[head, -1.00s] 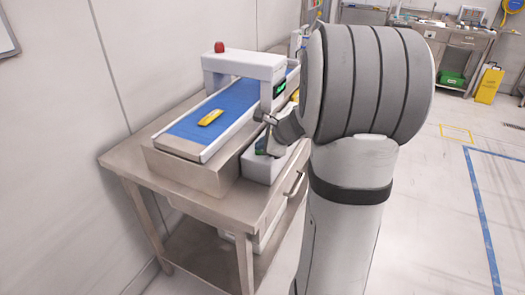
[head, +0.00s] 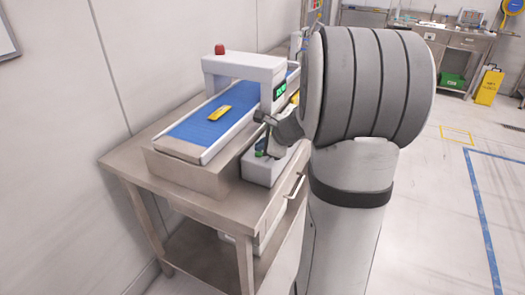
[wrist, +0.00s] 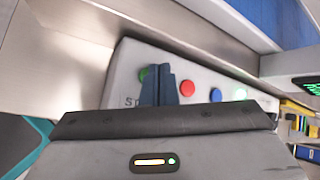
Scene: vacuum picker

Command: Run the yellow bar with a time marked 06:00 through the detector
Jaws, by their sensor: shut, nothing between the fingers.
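A yellow bar (head: 219,112) lies on the blue conveyor belt (head: 190,128) in front of the white detector arch (head: 244,67). Any time marking on it is too small to read. My gripper (wrist: 158,85) is shut and empty, its dark fingers over a grey button panel (wrist: 125,65). The fingers partly cover the green button (wrist: 145,74); I cannot tell whether they touch it. Red (wrist: 186,88), blue (wrist: 215,95) and white (wrist: 239,94) buttons sit to the right. The arch carries a lit green display (head: 280,90).
A red lamp (head: 219,49) stands on the arch. The conveyor rests on a steel table (head: 125,160) against the wall. Yellow items (wrist: 298,130) show at the right of the wrist view, beyond the panel. A yellow floor sign (head: 487,87) stands far off right.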

